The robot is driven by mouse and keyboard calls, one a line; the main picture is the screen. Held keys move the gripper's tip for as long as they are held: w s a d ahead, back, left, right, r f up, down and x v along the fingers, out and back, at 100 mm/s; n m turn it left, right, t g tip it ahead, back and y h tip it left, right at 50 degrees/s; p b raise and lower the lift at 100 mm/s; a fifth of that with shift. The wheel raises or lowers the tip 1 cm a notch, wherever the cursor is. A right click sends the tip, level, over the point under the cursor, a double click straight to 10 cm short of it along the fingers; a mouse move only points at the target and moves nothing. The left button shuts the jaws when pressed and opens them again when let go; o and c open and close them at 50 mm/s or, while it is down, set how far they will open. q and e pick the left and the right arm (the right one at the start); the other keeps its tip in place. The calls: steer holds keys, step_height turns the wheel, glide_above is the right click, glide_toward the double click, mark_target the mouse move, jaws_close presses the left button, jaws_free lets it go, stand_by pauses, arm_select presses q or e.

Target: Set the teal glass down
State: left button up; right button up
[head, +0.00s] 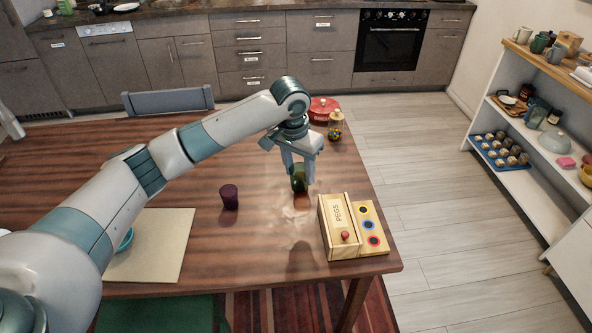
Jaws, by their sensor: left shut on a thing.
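My left gripper (298,172) reaches over the right part of the wooden table, pointing down. It is shut on the teal glass (299,182), which looks dark green and upright between the fingers. The fingers cover part of the glass. A reddish, glossy patch shows on the table just below it; I cannot tell whether its base touches the wood. My right gripper is not in view.
A dark purple cup (229,197) stands left of the glass. A wooden pegs box (340,228) lies at the right front. A jar of colourful sweets (335,126) and a red lidded pot (322,108) stand behind. Bare table (265,235) lies between cup and box.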

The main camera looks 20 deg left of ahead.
arm_select(q)
steer(key=s+r+n, duration=0.3)
steer(key=s+r, duration=0.6)
steer(key=s, duration=0.3)
steer(key=shift+r+y, duration=0.15)
steer(key=shift+y, duration=0.15)
